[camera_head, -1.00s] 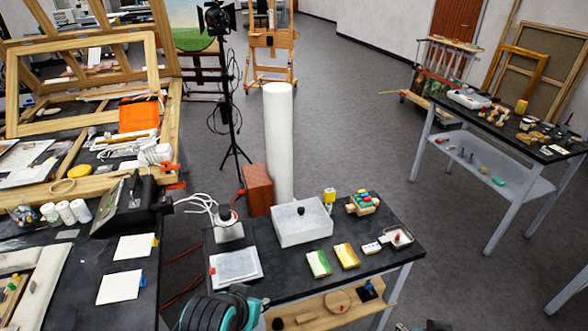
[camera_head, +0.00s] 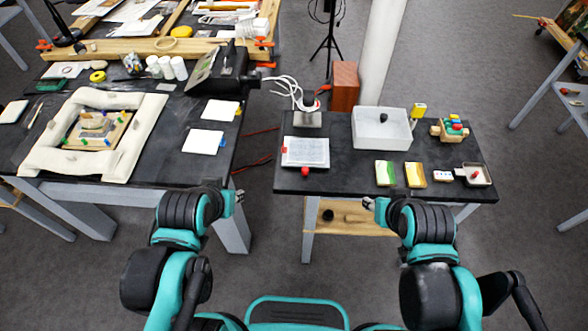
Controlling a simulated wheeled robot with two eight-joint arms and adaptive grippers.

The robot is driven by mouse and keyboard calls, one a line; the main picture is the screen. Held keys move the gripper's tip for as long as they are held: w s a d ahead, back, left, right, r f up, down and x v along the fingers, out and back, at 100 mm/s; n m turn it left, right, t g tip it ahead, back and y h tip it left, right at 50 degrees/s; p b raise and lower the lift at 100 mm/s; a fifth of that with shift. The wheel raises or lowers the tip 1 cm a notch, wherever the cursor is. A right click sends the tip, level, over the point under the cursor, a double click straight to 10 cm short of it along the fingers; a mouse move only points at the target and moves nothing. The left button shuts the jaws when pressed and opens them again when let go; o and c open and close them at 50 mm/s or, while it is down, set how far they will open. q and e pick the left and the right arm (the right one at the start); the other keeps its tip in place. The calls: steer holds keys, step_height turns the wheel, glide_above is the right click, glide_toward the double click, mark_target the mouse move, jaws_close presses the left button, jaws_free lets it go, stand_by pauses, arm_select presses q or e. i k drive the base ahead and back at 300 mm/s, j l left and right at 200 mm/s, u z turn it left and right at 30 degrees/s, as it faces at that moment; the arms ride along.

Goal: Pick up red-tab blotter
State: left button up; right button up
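A pale sheet (camera_head: 306,152) with a small red tab (camera_head: 284,149) at its left edge lies flat on the left part of the small black table (camera_head: 343,180). Faint marks show on it. Two plain white blotters lie on the left table, one with a yellow tab (camera_head: 212,110) and one with a blue tab (camera_head: 202,141). My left gripper (camera_head: 239,196) is in front of the gap between the tables, below and left of the sheet. My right gripper (camera_head: 369,203) is by the small table's front edge, below and right of the sheet. Neither touches anything; their finger gaps are too small to read.
A red knob (camera_head: 305,172) is at the sheet's front edge. A dark-topped block (camera_head: 308,112) stands behind it, a white box (camera_head: 382,130) to the right. Green and yellow packets (camera_head: 385,174) lie farther right. A padded frame (camera_head: 42,153) lies on the left table.

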mark_target(303, 149)
steer(key=l+u, duration=0.15)
steer(key=l, duration=0.3)
steer(key=l+u, duration=0.2)
steer(key=l, duration=0.25)
steer(key=k+l+u, duration=0.15)
steer(key=l, duration=0.3)
steer(key=k+l+u, duration=0.15)
steer(key=l, duration=0.3)
steer(key=i, duration=0.05)
